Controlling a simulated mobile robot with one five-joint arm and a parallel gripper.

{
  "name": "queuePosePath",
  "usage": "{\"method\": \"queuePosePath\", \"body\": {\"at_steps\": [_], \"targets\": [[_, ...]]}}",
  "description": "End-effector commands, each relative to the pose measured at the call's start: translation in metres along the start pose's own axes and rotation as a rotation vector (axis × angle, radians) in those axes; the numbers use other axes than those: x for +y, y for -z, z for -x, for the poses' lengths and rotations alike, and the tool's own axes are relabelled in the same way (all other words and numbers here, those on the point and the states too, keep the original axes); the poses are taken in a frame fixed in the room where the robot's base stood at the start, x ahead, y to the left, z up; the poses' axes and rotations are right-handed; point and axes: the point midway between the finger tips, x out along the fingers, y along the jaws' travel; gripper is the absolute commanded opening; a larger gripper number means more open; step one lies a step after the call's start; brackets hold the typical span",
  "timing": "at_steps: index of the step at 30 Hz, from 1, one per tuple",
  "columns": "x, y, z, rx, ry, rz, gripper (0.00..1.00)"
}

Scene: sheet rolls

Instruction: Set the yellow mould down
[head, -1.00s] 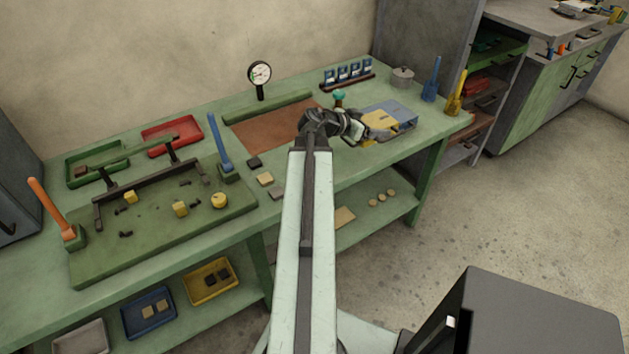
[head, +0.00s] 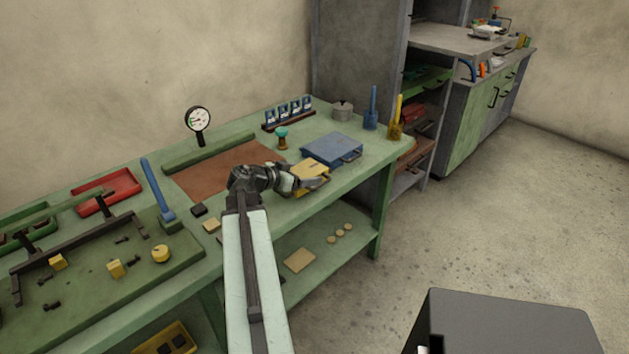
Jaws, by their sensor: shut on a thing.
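The yellow mould (head: 312,176) is a flat block near the front edge of the green bench (head: 368,168). My gripper (head: 297,181) comes from the left and is shut on the mould's near left side. The fingertips are small and partly hidden by the wrist. I cannot tell whether the mould's underside touches the bench top or hangs just above it. A flat blue mould (head: 333,147) with a dark handle lies on the bench just behind the yellow one.
A teal-topped stamp (head: 282,137), a rack of blue cards (head: 289,113), a lidded pot (head: 342,110) and blue (head: 372,108) and yellow (head: 396,120) upright tools stand behind. A brown mat (head: 225,168) lies left. Bare bench shows right of the blue mould.

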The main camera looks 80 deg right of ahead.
Motion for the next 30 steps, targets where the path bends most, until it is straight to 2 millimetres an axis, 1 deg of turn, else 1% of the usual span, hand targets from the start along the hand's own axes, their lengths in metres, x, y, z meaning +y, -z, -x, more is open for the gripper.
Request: {"method": "queuePosePath", "body": {"at_steps": [1, 3, 6, 9, 12, 17, 20, 24, 26, 28, 30], "targets": [[-0.014, -0.003, 0.005, 0.004, 0.003, 0.003, 0.09], [-0.029, -0.009, 0.013, 0.004, 0.003, 0.004, 0.09], [-0.046, -0.015, 0.024, 0.004, 0.002, 0.002, 0.09], [-0.059, -0.019, 0.031, 0.004, 0.001, 0.002, 0.09], [-0.064, -0.021, 0.035, 0.004, -0.002, 0.002, 0.09], [-0.064, -0.022, 0.036, 0.004, -0.002, 0.001, 0.09], [-0.064, -0.029, 0.032, 0.004, -0.002, 0.001, 0.09], [-0.064, -0.049, 0.024, 0.004, -0.002, 0.001, 0.09], [-0.064, -0.055, 0.021, 0.004, -0.002, 0.001, 0.09], [-0.064, -0.057, 0.021, 0.004, -0.002, 0.001, 0.09], [-0.064, -0.055, 0.021, 0.004, -0.002, 0.001, 0.09]]}}
